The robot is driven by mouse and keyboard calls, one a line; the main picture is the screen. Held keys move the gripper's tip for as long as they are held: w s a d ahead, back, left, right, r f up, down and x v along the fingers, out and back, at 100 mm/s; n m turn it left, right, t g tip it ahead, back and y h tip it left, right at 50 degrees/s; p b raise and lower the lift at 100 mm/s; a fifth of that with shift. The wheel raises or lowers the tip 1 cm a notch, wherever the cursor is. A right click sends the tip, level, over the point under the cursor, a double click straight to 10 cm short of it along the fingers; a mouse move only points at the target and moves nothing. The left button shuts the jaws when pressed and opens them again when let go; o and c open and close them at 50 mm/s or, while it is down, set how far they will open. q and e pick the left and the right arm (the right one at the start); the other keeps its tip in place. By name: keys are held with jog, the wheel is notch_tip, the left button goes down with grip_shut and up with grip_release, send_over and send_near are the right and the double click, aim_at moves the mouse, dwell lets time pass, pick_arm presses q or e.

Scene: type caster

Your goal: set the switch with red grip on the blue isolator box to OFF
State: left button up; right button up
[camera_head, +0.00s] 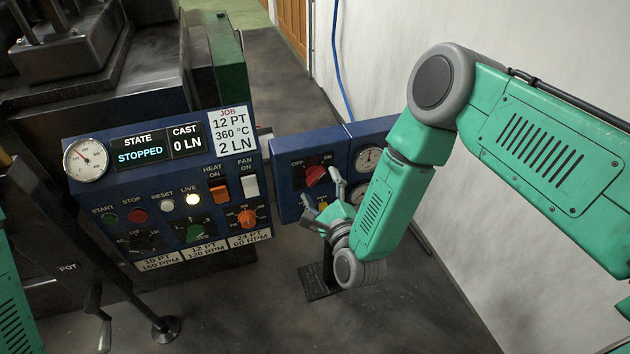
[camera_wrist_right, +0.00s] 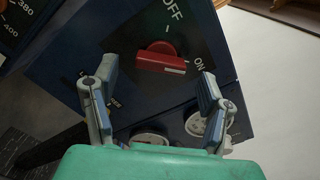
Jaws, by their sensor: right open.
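The switch with red grip (camera_head: 316,175) is on the front of the blue isolator box (camera_head: 287,186), between an OFF mark at left and an ON mark at right. In the right wrist view the red grip (camera_wrist_right: 161,60) lies nearly crosswise, its pale-marked end toward ON, and OFF is at the top. My right gripper (camera_head: 321,187) is in front of the box, just below the grip. In the wrist view its two fingers (camera_wrist_right: 158,82) are spread open, one to each side below the grip, with nothing between them. I cannot tell any contact. My left gripper is out of view.
A blue control panel (camera_head: 188,248) with gauge, display, buttons, an orange rocker (camera_head: 218,190) and knobs stands close at left. Gauges (camera_head: 369,159) sit right of the switch. A black lever (camera_head: 93,300) is at lower left. A white wall (camera_head: 480,200) is at right.

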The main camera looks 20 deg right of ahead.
aim_at(315, 181)
jog(key=w, duration=0.2)
jog(key=shift+w+d+f, duration=0.1)
jog(key=shift+w+d, duration=0.15)
jog(key=shift+w, duration=0.15)
jog(key=shift+w+a, duration=0.15)
jog(key=shift+a, duration=0.35)
jog(key=c, duration=0.7)
jog(key=shift+d, duration=0.1)
jog(key=c, duration=0.5)
jog(key=shift+o, duration=0.2)
jog(key=shift+d, duration=0.15)
